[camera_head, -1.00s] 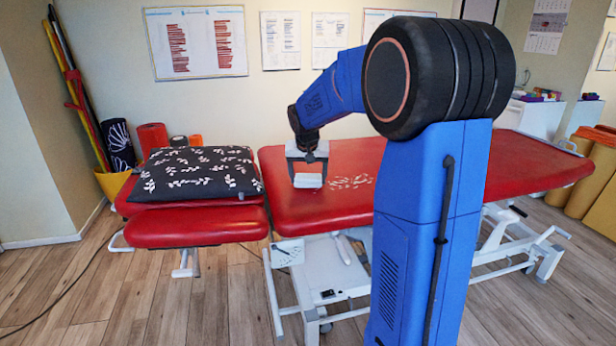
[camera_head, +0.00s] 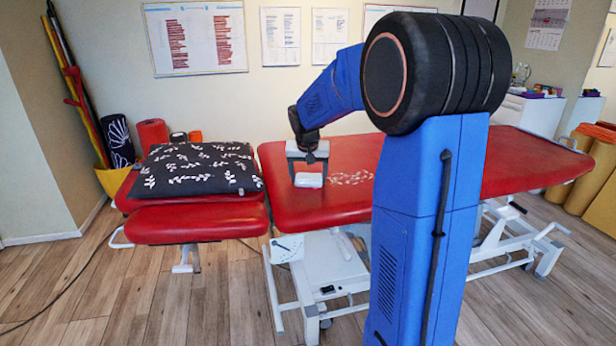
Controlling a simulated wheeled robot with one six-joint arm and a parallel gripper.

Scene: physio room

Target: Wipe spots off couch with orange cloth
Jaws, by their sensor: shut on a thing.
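The red couch (camera_head: 450,170) stands across the middle of the room, partly hidden behind my arm. Pale spots (camera_head: 350,177) form a patch on its top, just right of my gripper.
A black pillow with white leaf print (camera_head: 195,170) lies on the couch's separate left section (camera_head: 195,224). A gap lies between the sections. A yellow bin (camera_head: 113,180) and rolled mats (camera_head: 153,134) stand behind on the left.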

